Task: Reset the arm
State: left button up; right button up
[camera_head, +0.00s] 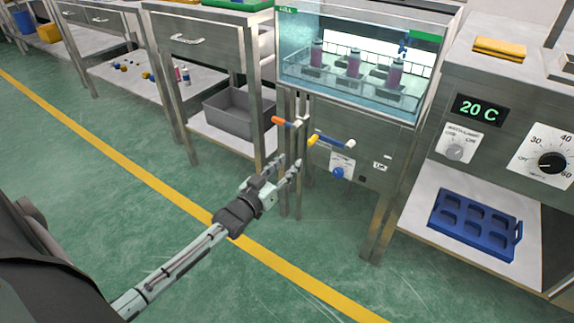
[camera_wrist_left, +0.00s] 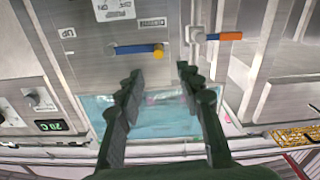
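My left gripper (camera_head: 282,166) reaches in from the lower left in the head view, in front of the steel cabinet below the glass tank. Its two fingers are apart with nothing between them, and they also show spread in the left wrist view (camera_wrist_left: 159,75). A lever with a blue bar and yellow end (camera_head: 331,143) is just beyond the fingertips, apart from them; it also shows in the left wrist view (camera_wrist_left: 138,49). A second lever with an orange end (camera_head: 280,121) is close by to the left. My right gripper is not in view.
The glass tank (camera_head: 355,60) holds several pink bottles in a rack. A blue tray (camera_head: 476,224) lies on the shelf at right, under a panel reading 20 C (camera_head: 479,109). A grey bin (camera_head: 240,118) sits on the left bench's lower shelf. Green floor is open in front.

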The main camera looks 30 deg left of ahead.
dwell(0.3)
pick_arm(q)
jog(key=s+d+f+m+g+y+p, duration=0.1)
jog(key=s+d+f+g+p, duration=0.1)
jog(key=s+d+f+g, duration=0.25)
jog(key=s+d+f+m+g+p, duration=0.1)
jog(key=s+d+f+g, duration=0.1)
jog(key=s+f+g, duration=0.45)
jog(key=s+d+g+y+p, duration=0.1)
jog(key=s+g, duration=0.3)
jog(key=s, duration=1.4)
jog(key=shift+s+d+f+m+p, duration=0.15)
jog(key=shift+s+d+m+p, duration=0.1)
jog(key=shift+m+p, duration=0.15)
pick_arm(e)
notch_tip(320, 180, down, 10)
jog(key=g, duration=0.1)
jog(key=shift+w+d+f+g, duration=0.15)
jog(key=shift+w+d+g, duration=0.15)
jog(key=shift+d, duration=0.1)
